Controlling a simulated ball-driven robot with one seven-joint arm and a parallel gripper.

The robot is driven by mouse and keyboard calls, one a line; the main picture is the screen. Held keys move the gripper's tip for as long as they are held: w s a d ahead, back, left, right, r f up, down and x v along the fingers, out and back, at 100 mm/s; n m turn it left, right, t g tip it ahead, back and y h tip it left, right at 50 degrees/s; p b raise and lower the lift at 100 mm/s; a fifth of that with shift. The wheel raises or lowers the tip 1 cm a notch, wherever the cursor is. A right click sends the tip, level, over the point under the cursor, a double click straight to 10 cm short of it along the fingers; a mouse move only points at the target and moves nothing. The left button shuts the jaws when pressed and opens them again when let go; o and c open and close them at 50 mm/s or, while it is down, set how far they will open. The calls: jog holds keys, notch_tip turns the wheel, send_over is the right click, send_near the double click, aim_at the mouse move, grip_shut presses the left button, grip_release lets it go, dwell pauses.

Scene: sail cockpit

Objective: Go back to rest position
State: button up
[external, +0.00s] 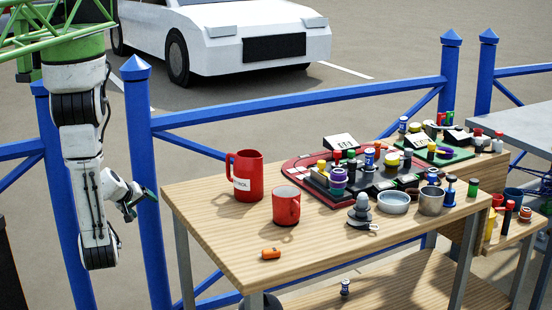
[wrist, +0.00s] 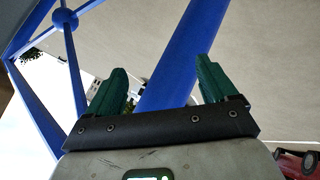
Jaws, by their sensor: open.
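My arm hangs down at the left of the external view, folded, beside the blue fence and left of the wooden table (external: 215,215). My gripper (external: 152,194) shows small at its end, pointing to the right, off the table's left edge. In the wrist view my gripper (wrist: 158,88) has its two green fingers well apart, with nothing held between them. A blue fence post (wrist: 178,65) shows behind the gap between the fingers.
The table bears a red jug (external: 247,178), a red mug (external: 286,206), an orange piece (external: 271,254), a metal bowl (external: 394,203) and a metal cup (external: 431,201). A blue fence (external: 300,97) runs behind. A white car (external: 230,40) stands beyond it.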

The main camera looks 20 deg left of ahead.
jog(key=s+d+f+m+g+h, duration=0.1)
jog(key=s+d+f+m+g, duration=0.15)
jog(key=s+d+f, duration=0.35)
jog(key=s+d+r+m+g+y+p, duration=0.1)
jog(key=s+d+r, duration=0.3)
jog(key=s+d, duration=0.4)
jog(key=s+d+r+m+g+y+p, duration=0.1)
jog(key=s+d+r+m+g, duration=0.3)
jog(key=s+d, duration=0.4)
jog(key=s, duration=0.3)
jog(key=shift+g+p, duration=0.35)
jog(key=shift+d+m, duration=0.1)
jog(key=shift+m, duration=0.15)
